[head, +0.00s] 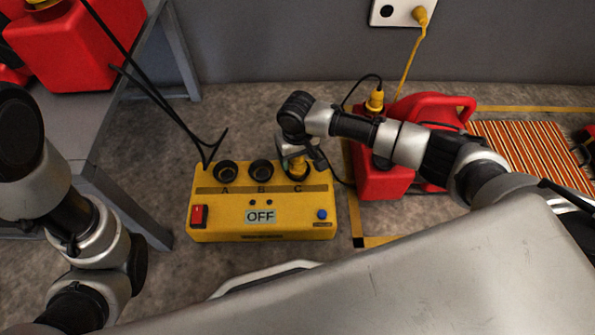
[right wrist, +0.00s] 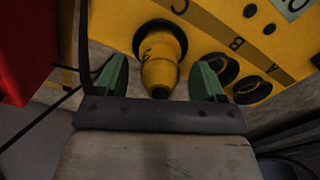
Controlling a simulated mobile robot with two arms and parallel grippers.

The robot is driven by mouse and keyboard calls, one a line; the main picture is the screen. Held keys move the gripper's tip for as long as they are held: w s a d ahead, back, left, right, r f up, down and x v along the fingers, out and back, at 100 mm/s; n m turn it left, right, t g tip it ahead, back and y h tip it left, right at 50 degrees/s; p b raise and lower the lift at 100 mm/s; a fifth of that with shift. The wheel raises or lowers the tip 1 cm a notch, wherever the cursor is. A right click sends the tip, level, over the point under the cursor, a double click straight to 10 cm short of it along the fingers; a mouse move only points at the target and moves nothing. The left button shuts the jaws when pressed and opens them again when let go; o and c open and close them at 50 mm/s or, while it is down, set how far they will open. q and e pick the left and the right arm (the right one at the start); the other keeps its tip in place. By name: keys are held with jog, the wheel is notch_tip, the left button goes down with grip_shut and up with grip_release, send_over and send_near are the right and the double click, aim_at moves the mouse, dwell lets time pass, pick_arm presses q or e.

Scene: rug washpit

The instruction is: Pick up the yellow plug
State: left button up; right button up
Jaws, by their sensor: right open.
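The yellow plug (right wrist: 158,72) sits in socket C of a yellow power box (head: 262,226). In the head view the plug (head: 297,168) is partly hidden by my right gripper (head: 303,165), which is over it. In the right wrist view the green fingertips of my right gripper (right wrist: 161,80) are open, one on each side of the plug, with gaps between. Sockets A and B beside it are empty. The box shows an OFF label and a red switch (head: 199,215). My left arm is at the left, but its gripper is not in view.
A red canister (head: 383,180) with another yellow plug (head: 375,100) stands right of the box. A yellow plug (head: 420,16) is in a wall outlet. A grey table with a red container (head: 80,45) is at the left. A striped rug (head: 525,150) lies at the right.

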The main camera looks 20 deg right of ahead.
jog(key=shift+f, duration=0.6)
jog(key=c, duration=1.1)
jog(key=shift+o, duration=0.2)
jog(key=shift+r, duration=0.2)
